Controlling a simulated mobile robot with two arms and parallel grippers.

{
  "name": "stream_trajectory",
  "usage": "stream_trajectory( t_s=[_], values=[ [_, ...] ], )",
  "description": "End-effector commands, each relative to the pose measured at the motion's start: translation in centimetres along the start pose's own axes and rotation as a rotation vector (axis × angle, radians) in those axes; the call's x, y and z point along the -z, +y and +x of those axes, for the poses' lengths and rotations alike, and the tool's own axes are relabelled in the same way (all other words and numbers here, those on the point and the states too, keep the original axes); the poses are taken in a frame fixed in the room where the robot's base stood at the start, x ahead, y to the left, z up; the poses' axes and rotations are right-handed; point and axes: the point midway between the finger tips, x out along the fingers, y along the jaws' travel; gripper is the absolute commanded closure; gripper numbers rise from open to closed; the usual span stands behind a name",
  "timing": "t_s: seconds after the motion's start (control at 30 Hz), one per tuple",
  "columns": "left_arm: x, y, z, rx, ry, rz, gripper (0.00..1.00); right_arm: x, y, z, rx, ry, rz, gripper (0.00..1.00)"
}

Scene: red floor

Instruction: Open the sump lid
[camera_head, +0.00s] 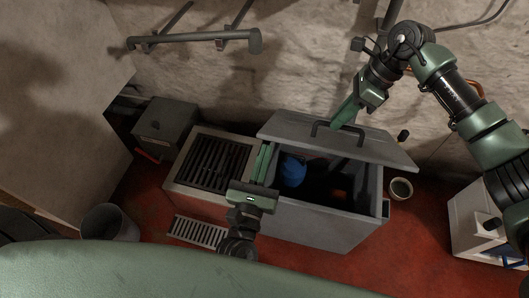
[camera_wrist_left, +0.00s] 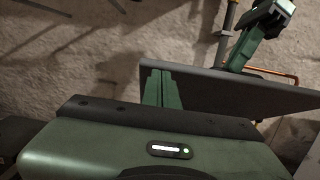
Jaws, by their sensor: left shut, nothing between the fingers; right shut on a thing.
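The grey sump box (camera_head: 310,222) stands on the floor with its front part uncovered. Its grey lid (camera_head: 285,126) is over the back part and looks tilted; it also shows in the left wrist view (camera_wrist_left: 220,92). My right gripper (camera_head: 334,124) is shut on the lid's dark handle (camera_head: 350,130); its arm also shows in the left wrist view (camera_wrist_left: 258,35). My left gripper (camera_head: 264,150) is shut and empty, its green fingers upright at the box's left side, close to the lid's front left corner. In the left wrist view the fingers (camera_wrist_left: 161,75) overlap the lid's left end; contact is unclear.
A blue round thing (camera_head: 293,171) is inside the dark box. A grated unit (camera_head: 214,163) adjoins its left side, with a floor grate (camera_head: 199,232) in front. A bucket (camera_head: 110,222) stands left, a small pot (camera_head: 400,189) right. A stone wall (camera_head: 290,70) is close behind.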

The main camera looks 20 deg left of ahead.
Motion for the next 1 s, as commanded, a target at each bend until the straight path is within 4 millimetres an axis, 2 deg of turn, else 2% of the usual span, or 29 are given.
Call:
stream_trajectory(
  t_s=[0.03,0.43,0.63,0.87,0.9,0.97,1.0],
  values=[
    [-0.1,0.0,0.2,0.000,0.000,0.000,1.00,0.4,-0.5,0.2,0.016,0.004,0.008,1.00],
    [-0.3,0.0,0.4,0.000,0.000,0.001,1.00,0.4,-0.5,0.2,0.016,0.004,0.008,1.00],
    [-1.9,0.0,1.8,-0.001,-0.003,-0.001,1.00,0.4,-0.5,0.2,0.015,0.005,0.008,1.00],
    [-2.1,0.1,1.9,-0.001,-0.006,0.001,1.00,0.5,-0.3,0.5,0.007,0.009,0.008,1.00],
    [-2.2,0.1,1.9,-0.002,-0.006,0.001,1.00,0.5,-0.3,0.6,0.006,0.010,0.008,0.82],
    [-2.2,0.1,1.9,-0.002,-0.006,0.001,1.00,0.5,-0.2,0.5,0.005,0.010,0.007,0.66],
    [-2.1,0.1,1.9,-0.001,-0.005,0.001,1.00,0.4,-0.2,0.5,0.006,0.009,0.006,0.66]
  ],
)
